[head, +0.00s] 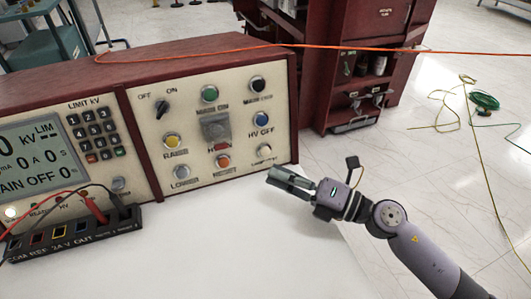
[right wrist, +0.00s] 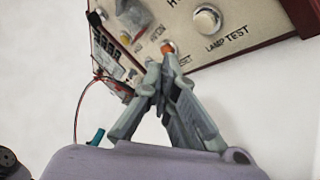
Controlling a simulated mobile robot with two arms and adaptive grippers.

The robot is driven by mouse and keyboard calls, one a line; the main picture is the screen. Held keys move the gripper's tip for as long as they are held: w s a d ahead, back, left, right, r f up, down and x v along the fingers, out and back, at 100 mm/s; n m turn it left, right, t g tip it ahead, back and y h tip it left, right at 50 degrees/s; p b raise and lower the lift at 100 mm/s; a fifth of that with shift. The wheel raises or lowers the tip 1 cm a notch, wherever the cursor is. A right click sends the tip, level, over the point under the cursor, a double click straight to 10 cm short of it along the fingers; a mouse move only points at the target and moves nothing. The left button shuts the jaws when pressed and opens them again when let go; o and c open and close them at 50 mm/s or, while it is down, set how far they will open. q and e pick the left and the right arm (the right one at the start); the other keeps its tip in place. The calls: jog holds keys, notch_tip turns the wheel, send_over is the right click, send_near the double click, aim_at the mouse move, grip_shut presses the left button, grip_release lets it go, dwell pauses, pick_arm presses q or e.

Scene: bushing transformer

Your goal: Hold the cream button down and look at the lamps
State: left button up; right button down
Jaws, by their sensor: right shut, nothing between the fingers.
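The cream button (head: 264,151) sits at the lower right of the control panel, above the lamp test label. It also shows in the right wrist view (right wrist: 208,19), unobstructed. My right gripper (head: 275,176) is shut and empty, in front of the panel's lower right corner. Its fingertips (right wrist: 160,68) are apart from the button, below and left of it in the wrist view. A row of small lamps runs under the display; the leftmost lamp (head: 11,212) glows white. Others are partly hidden by the clips and terminal strip. My left gripper is not in view.
An orange button (right wrist: 168,47) lies close beyond the fingertips in the wrist view. A black terminal strip (head: 75,238) with red and black leads stands before the panel's left part. The white tabletop (head: 220,245) is clear. An orange cable (head: 340,47) crosses behind.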

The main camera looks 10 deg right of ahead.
aim_at(265, 151)
jog(key=w, duration=0.2)
jog(key=w+f, duration=0.1)
jog(key=shift+w+a, duration=0.4)
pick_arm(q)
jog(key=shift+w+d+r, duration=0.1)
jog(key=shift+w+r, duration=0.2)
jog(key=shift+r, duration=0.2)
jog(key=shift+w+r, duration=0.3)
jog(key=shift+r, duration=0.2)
pick_arm(e)
jog(key=shift+w, duration=0.25)
jog(key=shift+w+a, duration=0.1)
jog(key=shift+w, duration=0.25)
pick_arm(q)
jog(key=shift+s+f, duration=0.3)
pick_arm(e)
jog(key=shift+f, duration=0.1)
